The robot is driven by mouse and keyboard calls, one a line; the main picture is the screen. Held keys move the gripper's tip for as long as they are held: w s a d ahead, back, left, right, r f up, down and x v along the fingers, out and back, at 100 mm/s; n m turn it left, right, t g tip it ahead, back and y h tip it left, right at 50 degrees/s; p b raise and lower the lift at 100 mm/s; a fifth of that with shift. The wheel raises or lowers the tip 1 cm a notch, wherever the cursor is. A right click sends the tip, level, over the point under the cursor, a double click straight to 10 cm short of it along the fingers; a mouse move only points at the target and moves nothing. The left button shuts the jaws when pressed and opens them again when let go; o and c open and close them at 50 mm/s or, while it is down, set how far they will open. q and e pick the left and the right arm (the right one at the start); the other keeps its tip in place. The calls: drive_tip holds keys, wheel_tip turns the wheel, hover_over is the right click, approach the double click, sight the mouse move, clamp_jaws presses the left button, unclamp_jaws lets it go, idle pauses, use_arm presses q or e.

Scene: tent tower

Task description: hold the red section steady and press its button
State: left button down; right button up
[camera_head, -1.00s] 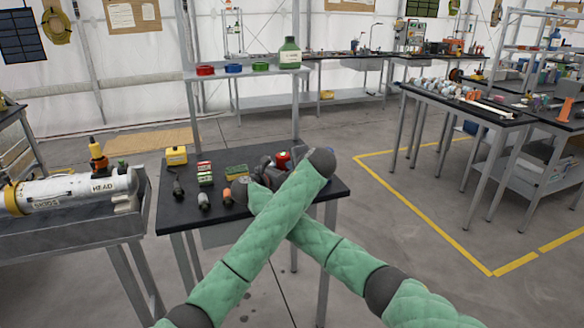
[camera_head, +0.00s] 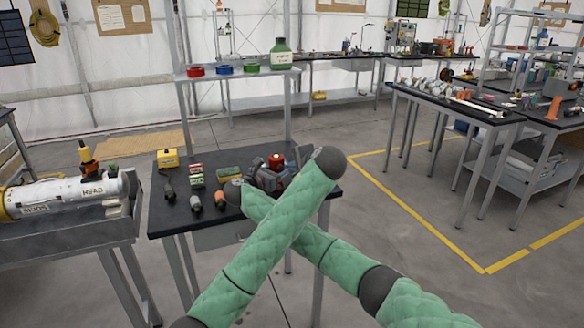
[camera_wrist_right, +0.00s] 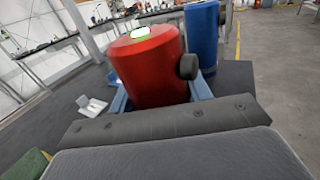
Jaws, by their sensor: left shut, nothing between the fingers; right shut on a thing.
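The red section (camera_head: 276,161) stands at the back right of the near black table in the head view. In the right wrist view it is a large red cylinder (camera_wrist_right: 150,66), slightly tilted in the picture, with a pale green-white spot (camera_wrist_right: 141,32) on top. My right gripper (camera_wrist_right: 160,95) is shut on it, blue fingers at either side. A dark round piece (camera_wrist_right: 188,66) sits at its right side; I cannot tell whether it is its button. My left gripper (camera_head: 293,166) is shut and empty, close to the red section's right and largely hidden in the head view.
A blue cylinder (camera_wrist_right: 201,33) stands behind the red one. The near table (camera_head: 170,222) also holds a yellow box (camera_head: 167,158), small red-and-green boxes (camera_head: 196,175) and a green-yellow block (camera_head: 229,173). My two arms cross over its front edge. A white HEAD cylinder (camera_head: 70,192) lies on the left bench.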

drive_tip(key=o, duration=1.4)
drive_tip(key=shift+r, duration=0.1)
drive_tip(key=shift+c, duration=0.2)
drive_tip(key=shift+a, duration=0.1)
